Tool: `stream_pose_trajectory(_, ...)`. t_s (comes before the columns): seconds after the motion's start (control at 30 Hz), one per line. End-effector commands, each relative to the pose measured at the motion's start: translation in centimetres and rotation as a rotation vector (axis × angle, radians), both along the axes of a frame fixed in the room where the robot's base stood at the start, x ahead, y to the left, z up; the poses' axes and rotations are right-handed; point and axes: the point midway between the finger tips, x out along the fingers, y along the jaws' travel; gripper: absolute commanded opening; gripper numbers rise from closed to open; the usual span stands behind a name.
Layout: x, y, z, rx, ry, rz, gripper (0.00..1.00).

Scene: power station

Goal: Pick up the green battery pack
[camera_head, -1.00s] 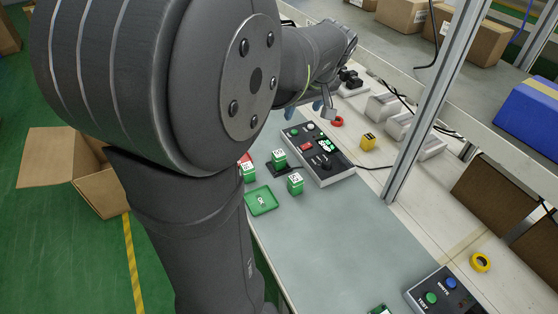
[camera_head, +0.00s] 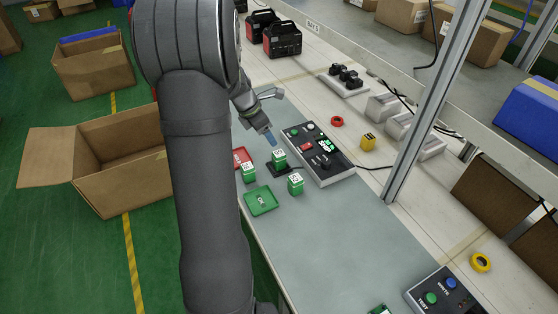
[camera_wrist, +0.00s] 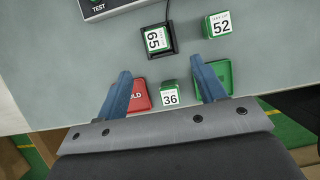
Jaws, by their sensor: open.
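Three green battery packs with white number labels stand near the bench's left end. Pack 36 (camera_head: 249,173) (camera_wrist: 170,97) stands between the red tray (camera_head: 242,154) (camera_wrist: 141,98) and the green tray (camera_head: 262,203) (camera_wrist: 226,78). Pack 65 (camera_head: 279,158) (camera_wrist: 157,39) sits in a black holder (camera_head: 286,170) (camera_wrist: 172,53). Pack 52 (camera_head: 295,184) (camera_wrist: 219,25) stands on the grey mat. My gripper (camera_head: 270,139) is open and empty, above the bench near the red tray. In the wrist view its blue fingers (camera_wrist: 163,76) are spread, with pack 36 lower in the picture between them.
A tester box (camera_head: 318,155) with buttons stands right of the packs. A metal post (camera_head: 425,105) rises at right. The mat's front stretch (camera_head: 345,235) is mostly clear. Open cartons stand on the floor.

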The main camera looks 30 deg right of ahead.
Motion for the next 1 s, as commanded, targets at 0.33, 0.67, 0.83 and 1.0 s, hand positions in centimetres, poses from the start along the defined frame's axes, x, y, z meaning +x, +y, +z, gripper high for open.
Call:
stream_pose_trajectory(0.33,0.0,-2.8,-6.8,0.003,0.002,-0.004,0.64)
stream_pose_trajectory(0.67,0.2,-3.7,-9.2,0.002,0.000,-0.005,0.64)
stream_pose_trajectory(0.83,0.8,-4.2,-11.4,0.003,0.000,-0.004,0.64)
stream_pose_trajectory(1.0,0.8,-4.9,-13.0,0.002,-0.002,-0.005,0.64)
